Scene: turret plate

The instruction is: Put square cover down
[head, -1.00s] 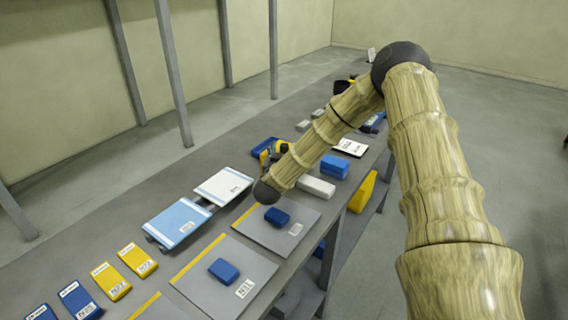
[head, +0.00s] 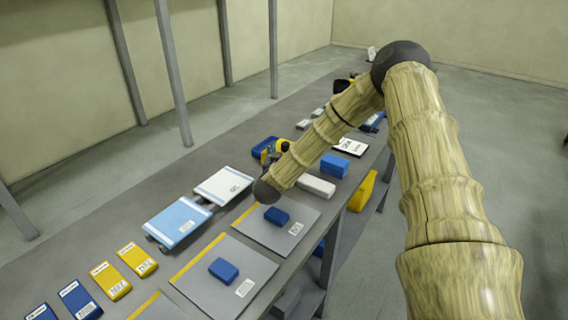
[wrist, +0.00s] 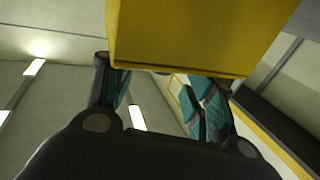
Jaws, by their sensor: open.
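I cannot tell for sure which thing is the square cover. Two grey square plates with a yellow edge strip, a nearer one (head: 205,289) and a farther one (head: 262,237), lie flat on the table. Each has a small blue block on it, one nearer (head: 223,270) and one farther (head: 277,216). My gripper (wrist: 165,100) is open in the wrist view, its teal-padded fingers apart. A large yellow block-like shape (wrist: 200,35) fills the top of that view; whether it touches the fingers is unclear. In the head view I cannot make out my fingertips by the forearm.
A light-blue panel (head: 178,222) and a white panel (head: 222,186) lie left of the plates. Yellow cases (head: 137,259) and blue cases (head: 78,299) lie at the near left. A white block (head: 317,187) and a blue box (head: 334,166) are beyond the plates. Posts (head: 175,75) stand behind.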

